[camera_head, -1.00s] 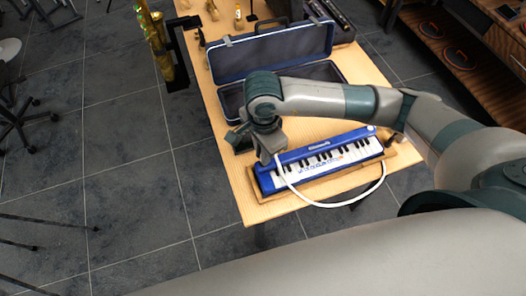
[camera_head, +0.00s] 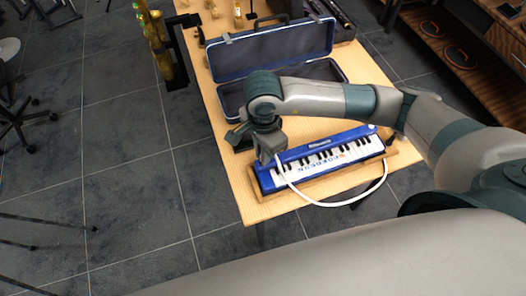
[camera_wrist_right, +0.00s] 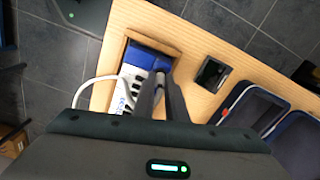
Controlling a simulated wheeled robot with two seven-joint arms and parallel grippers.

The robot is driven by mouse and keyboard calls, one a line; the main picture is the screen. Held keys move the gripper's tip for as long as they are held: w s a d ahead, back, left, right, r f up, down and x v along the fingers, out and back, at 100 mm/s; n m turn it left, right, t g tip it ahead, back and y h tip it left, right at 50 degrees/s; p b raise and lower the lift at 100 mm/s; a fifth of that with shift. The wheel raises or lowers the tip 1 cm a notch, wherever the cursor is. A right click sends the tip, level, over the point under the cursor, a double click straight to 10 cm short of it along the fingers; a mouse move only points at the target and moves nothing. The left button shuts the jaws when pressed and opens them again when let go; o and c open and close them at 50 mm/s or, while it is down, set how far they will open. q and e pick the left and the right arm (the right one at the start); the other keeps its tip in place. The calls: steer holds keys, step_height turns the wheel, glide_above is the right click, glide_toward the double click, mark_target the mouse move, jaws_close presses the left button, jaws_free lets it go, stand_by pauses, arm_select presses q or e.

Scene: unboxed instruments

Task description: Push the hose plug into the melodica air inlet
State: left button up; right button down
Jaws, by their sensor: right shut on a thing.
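The blue melodica (camera_head: 330,155) with black and white keys lies on a wooden tray (camera_head: 345,178) near the table's front edge. My right gripper (camera_head: 268,160) is at the melodica's left end, pointing down, and shut on the hose plug. The plug itself is hidden by the fingers, so I cannot tell whether it touches the air inlet. The white hose (camera_head: 335,204) runs from the gripper in a loop past the tray's front to its right end. In the right wrist view the gripper fingers (camera_wrist_right: 164,82) cover part of the melodica (camera_wrist_right: 146,57). My left gripper is not in view.
An open dark blue case (camera_head: 270,52) stands behind the melodica on the wooden table (camera_head: 218,165). A small dark box (camera_wrist_right: 211,73) lies beside the tray. A brass instrument (camera_head: 160,45) hangs on a stand at the table's left.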

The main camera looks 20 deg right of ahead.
steer(key=c, duration=1.7)
jaws_free()
arm_select(q)
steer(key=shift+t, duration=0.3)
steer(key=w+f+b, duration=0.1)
steer(key=b, duration=0.1)
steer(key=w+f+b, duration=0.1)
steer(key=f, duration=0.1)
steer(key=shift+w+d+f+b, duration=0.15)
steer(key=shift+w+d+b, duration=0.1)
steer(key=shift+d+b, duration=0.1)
arm_select(e)
step_height(320, 180, up, 17)
steer(key=shift+r, duration=0.15)
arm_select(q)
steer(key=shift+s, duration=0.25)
